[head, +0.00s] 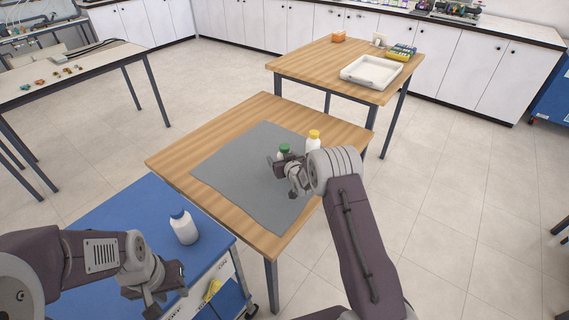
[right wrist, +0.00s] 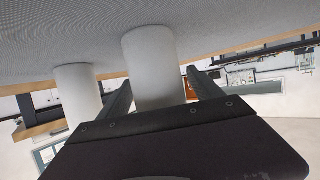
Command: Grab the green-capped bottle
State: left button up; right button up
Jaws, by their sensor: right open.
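The white bottle with a green cap (head: 285,148) stands upright on the grey mat (head: 235,165), partly hidden behind my right gripper. My right gripper (head: 281,168) is open beside it. In the right wrist view, which appears upside down, a white bottle (right wrist: 150,60) stands between the open fingers (right wrist: 159,80), its cap out of sight; by position it is the green-capped one. My left gripper (head: 165,292) hangs low at the left, holding nothing visible.
A white bottle with a blue cap (head: 183,228) stands on the blue cart top (head: 130,215) near my left gripper. A farther wooden table (head: 310,62) holds a white tray (head: 371,72) and small items. The mat's left part is clear.

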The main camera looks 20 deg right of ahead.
jog(key=shift+r, duration=0.1)
jog(key=shift+c, duration=0.8)
grip_shut()
notch_tip(320, 180, up, 10)
jog(key=shift+f+p, duration=0.1)
jog(key=shift+p, duration=0.45)
jog(key=shift+a, duration=0.1)
